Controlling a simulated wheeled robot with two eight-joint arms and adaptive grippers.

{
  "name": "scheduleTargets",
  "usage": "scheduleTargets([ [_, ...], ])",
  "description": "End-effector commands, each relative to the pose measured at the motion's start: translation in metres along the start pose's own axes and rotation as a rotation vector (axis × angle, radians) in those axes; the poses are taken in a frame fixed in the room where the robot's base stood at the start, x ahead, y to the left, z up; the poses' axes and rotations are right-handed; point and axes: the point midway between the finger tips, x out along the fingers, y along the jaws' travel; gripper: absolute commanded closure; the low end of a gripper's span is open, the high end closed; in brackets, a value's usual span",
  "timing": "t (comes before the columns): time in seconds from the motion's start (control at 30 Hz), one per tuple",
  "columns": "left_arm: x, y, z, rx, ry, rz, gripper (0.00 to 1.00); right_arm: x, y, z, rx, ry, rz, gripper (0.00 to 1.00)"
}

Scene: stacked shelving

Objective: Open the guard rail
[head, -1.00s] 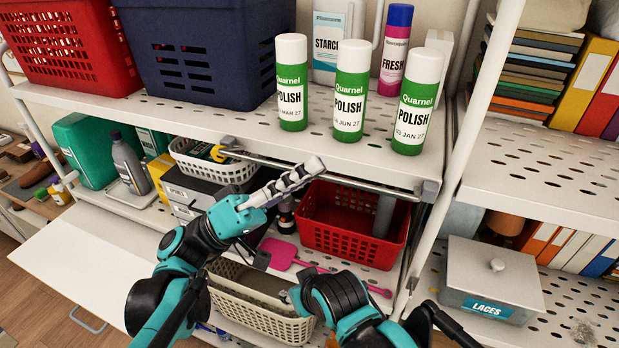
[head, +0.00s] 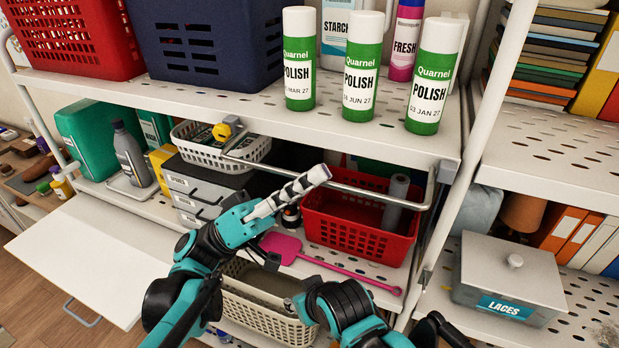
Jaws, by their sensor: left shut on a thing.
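The guard rail (head: 385,193) is a thin metal bar across the front of the middle shelf bay. Its right end bends back to a grey bracket (head: 446,171) under the upper shelf. Its left end is at a yellow fitting (head: 224,131). My left gripper (head: 322,174) is shut on the rail near its middle, its pale fingers covering part of the bar. My right arm shows at the bottom, but its gripper cannot be seen.
Behind the rail stand a red basket (head: 340,229), a white basket (head: 193,151) and grey drawers (head: 186,181). A pink swatter (head: 283,246) lies below. Several polish cans, including one at the right (head: 432,75), stand near the upper shelf's edge. A white panel (head: 85,255) extends at the left.

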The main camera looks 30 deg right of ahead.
Motion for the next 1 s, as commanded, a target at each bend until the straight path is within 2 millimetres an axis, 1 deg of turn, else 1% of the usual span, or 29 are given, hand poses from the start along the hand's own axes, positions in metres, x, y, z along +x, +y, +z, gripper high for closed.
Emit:
scheduleTargets([
  [0.43, 0.000, -0.001, 0.001, -0.001, 0.000, -0.002, 1.00, 0.000, 0.000, 0.000, 0.000, 0.000, 0.000, 0.60],
  [0.47, 0.000, -0.001, 0.000, -0.001, 0.000, -0.002, 0.85, 0.000, 0.000, 0.000, 0.000, 0.000, 0.000, 0.60],
  [0.5, 0.000, -0.001, 0.000, -0.001, 0.000, -0.002, 0.74, 0.000, 0.000, 0.000, 0.000, 0.000, 0.000, 0.60],
  [0.53, 0.000, -0.001, 0.000, -0.001, 0.000, -0.002, 0.71, 0.000, 0.000, 0.000, 0.000, 0.000, 0.000, 0.60],
  [0.83, -0.002, -0.001, 0.000, 0.000, 0.000, -0.001, 0.71, 0.000, 0.000, 0.000, 0.000, 0.000, 0.000, 0.60],
  [0.93, -0.009, -0.001, 0.000, 0.001, 0.001, -0.002, 0.71, 0.000, 0.000, 0.000, 0.000, 0.000, 0.000, 0.60],
  [1.0, -0.020, -0.001, 0.000, 0.001, 0.001, -0.002, 0.71, 0.000, 0.000, 0.000, 0.000, 0.000, 0.000, 0.60],
])
